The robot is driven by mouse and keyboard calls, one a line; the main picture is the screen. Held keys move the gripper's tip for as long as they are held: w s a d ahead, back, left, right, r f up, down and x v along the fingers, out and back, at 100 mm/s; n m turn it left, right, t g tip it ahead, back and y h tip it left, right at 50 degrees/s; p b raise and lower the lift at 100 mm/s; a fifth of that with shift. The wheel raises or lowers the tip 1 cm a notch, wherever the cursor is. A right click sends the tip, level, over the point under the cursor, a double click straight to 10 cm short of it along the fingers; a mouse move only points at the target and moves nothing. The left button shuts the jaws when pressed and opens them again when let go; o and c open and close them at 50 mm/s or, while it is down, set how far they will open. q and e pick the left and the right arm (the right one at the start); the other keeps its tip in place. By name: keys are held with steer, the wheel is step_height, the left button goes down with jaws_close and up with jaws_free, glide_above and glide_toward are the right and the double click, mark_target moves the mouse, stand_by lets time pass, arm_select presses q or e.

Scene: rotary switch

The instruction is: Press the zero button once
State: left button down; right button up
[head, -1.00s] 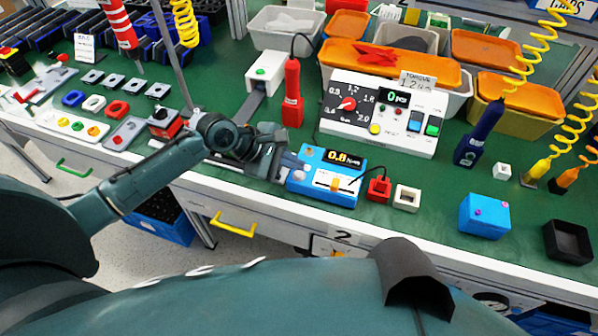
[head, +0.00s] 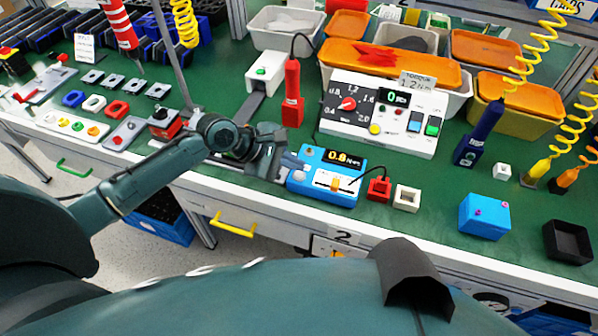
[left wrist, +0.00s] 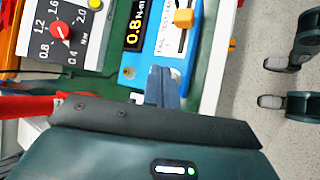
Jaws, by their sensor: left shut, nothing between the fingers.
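The blue torque tester (head: 345,190) sits near the table's front edge, with a lit display (head: 343,159) reading 0.8 N·m. A small pale button (head: 299,175) shows at the tester's front left in the head view. My left gripper (head: 291,164) is shut and empty at the tester's left end, with its fingertips close to that button. In the left wrist view the shut fingers (left wrist: 161,78) reach the tester's end and hide part of it. I cannot tell whether they touch the button. No label for a zero button is readable.
A white control box (head: 378,115) with a dial stands behind the tester. A red screwdriver (head: 292,95) stands behind my left gripper. A red block (head: 379,188) and a white square (head: 407,198) lie right of the tester.

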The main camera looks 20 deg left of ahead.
arm_select(q)
steer(key=shift+f, duration=0.1)
stand_by(0.5)
steer(key=shift+f+p, duration=0.25)
steer(key=shift+p, duration=0.1)
steer(key=shift+f, duration=0.1)
steer(key=shift+f, duration=0.45)
stand_by(0.6)
steer(key=shift+r+p, duration=0.85)
steer(key=shift+p, duration=0.5)
